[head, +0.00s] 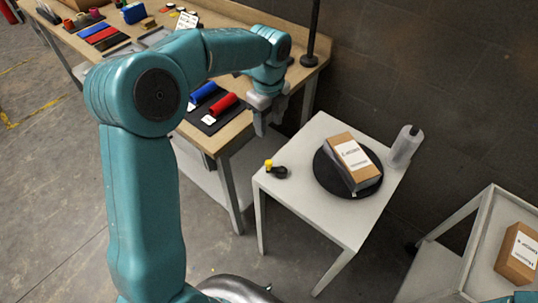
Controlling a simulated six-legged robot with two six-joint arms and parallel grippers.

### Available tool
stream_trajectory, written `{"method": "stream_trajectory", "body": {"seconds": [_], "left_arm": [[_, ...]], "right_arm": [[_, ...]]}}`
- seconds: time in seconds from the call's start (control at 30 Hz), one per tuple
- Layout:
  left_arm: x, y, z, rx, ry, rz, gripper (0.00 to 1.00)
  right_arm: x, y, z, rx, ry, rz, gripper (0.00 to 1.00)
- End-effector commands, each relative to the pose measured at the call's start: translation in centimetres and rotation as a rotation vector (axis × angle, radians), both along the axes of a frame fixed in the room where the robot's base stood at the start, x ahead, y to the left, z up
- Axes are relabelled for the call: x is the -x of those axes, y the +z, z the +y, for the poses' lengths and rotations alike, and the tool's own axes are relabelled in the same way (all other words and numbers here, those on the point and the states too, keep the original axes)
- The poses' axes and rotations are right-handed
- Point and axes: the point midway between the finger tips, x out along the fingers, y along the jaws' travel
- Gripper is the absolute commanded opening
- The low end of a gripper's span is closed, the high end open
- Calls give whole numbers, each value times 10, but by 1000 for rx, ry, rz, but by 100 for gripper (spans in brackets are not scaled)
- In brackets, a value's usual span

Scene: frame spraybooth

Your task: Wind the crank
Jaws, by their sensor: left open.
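The crank (276,170) is a small black piece with a yellow knob, near the left edge of the white table (300,190). A black round turntable (330,186) stands on the same table, with a tilted-looking cardboard box (352,160) on it. Whether the crank is joined to the turntable cannot be seen. My left gripper (269,118) is open and empty, fingers pointing down, beyond the crank and apart from it, near the table's far left corner. My right gripper is out of view.
A grey-white bottle or roll (405,146) stands at the table's right corner. A wooden bench (240,132) with red and blue rolls lies behind my left arm. Another box (518,254) sits on a white shelf at right. The table's front is clear.

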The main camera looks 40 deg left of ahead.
Motion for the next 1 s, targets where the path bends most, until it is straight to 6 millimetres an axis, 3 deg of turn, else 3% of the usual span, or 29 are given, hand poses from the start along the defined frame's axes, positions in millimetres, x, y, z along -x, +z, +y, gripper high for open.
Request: {"method": "stream_trajectory", "body": {"seconds": [0.17, 0.63, 0.8, 1.0], "left_arm": [[2, -27, 1, 1, 1, 6, 50], [3, -133, -2, 1, 3, 6, 50], [2, -154, -2, 0, 3, 4, 50], [2, -162, -2, 1, 4, 2, 50]], "right_arm": [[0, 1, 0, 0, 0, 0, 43], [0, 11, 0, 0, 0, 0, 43], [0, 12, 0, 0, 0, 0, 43], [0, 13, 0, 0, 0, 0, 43]]}}
